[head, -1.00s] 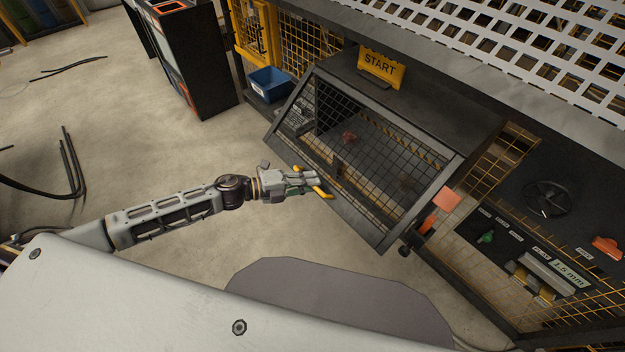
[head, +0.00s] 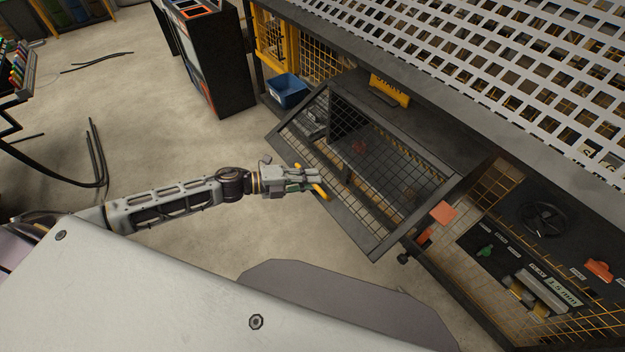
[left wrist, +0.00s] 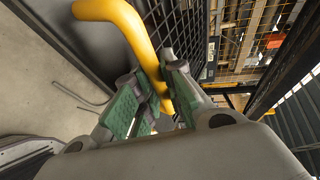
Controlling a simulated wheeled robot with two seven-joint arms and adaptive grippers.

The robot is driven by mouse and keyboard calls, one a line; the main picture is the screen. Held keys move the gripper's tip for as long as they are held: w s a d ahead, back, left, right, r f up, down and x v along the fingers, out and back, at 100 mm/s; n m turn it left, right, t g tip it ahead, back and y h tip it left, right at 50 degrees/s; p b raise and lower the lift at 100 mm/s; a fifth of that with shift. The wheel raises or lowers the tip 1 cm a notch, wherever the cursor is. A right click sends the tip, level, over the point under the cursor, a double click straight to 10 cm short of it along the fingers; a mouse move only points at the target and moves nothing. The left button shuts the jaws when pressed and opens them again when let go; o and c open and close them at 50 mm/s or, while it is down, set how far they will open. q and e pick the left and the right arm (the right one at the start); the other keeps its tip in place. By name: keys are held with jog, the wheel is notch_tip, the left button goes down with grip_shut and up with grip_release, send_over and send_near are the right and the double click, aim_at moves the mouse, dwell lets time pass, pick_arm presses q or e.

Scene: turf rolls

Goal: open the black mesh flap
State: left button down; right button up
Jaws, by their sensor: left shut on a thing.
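The black mesh flap (head: 355,205) is a dark frame with wire mesh on the front of the machine, in the middle of the head view. It stands tilted outward, with a gap above it into the machine. Its yellow handle (head: 319,190) is at the flap's outer edge. My left gripper (head: 305,185) is at this handle. In the left wrist view the green-padded fingers (left wrist: 150,100) are closed around the bent yellow handle (left wrist: 135,35), with the mesh behind it. My right gripper is in neither view.
A yellow sign (head: 390,90) stands on the machine top. A blue bin (head: 287,90) is left of the flap. An orange-red plate (head: 442,213) and a control panel (head: 530,240) are at the right. Free floor (head: 190,130) lies left of my arm.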

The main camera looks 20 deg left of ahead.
pick_arm(q)
jog(key=shift+s+a+r+p, duration=0.1)
jog(key=shift+r+p, duration=0.25)
jog(key=shift+r, duration=0.25)
jog(key=shift+s+a+r+p, duration=0.1)
jog(key=shift+r+p, duration=0.25)
jog(key=shift+r, duration=0.4)
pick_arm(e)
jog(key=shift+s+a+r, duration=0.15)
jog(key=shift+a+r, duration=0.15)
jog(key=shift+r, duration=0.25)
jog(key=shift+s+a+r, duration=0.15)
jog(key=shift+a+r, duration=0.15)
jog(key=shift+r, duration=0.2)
pick_arm(q)
jog(key=c, duration=1.5)
grip_release()
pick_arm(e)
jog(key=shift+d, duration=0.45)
pick_arm(q)
jog(key=shift+s+a, duration=0.1)
